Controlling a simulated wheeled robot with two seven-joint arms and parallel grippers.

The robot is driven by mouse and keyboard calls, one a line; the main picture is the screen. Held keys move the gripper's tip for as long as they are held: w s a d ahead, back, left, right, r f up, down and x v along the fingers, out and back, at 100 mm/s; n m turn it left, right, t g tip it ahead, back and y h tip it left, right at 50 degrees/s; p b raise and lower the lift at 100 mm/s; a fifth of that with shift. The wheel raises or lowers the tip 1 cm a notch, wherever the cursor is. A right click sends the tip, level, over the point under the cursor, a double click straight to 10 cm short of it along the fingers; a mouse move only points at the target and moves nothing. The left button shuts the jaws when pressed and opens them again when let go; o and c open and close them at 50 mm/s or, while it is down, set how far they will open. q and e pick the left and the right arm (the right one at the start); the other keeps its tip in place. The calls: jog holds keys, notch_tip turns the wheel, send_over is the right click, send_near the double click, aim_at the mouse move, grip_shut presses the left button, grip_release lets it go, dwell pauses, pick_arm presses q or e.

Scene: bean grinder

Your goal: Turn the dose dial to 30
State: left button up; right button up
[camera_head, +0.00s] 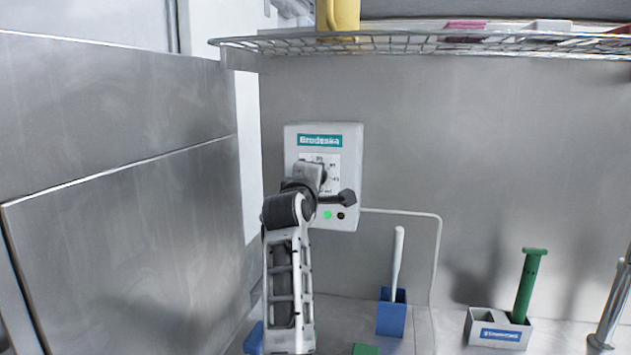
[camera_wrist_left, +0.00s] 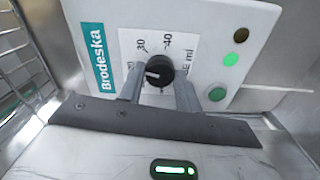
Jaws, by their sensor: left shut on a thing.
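The dose dial (camera_wrist_left: 158,70) is a round black knob with a white mark, on a white scale plate of a grey wall box labelled Brodeska (camera_head: 320,140). In the left wrist view the numbers 30 and 40 show beside the knob; the white mark lies on the knob's left part, and the exact value it points at is hard to read. My left gripper (camera_wrist_left: 160,84) is shut on the dial, one finger on each side. In the head view my left gripper (camera_head: 316,176) covers much of the dial. My right gripper is in neither view.
A green light (camera_head: 327,215) glows low on the box. A wire shelf (camera_head: 430,42) hangs above. Below stand a blue holder (camera_head: 391,318) with a white-handled tool and a grey holder (camera_head: 497,330) with a green-handled tool. A metal panel (camera_head: 120,230) is at the left.

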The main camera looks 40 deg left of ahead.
pick_arm(q)
jog(key=shift+f+m, duration=0.1)
jog(key=shift+m, duration=3.6)
jog(key=o, duration=1)
jog(key=shift+c, duration=0.2)
jog(key=b+v, duration=0.2)
jog(key=v, duration=1.4)
jog(key=shift+b, duration=0.35)
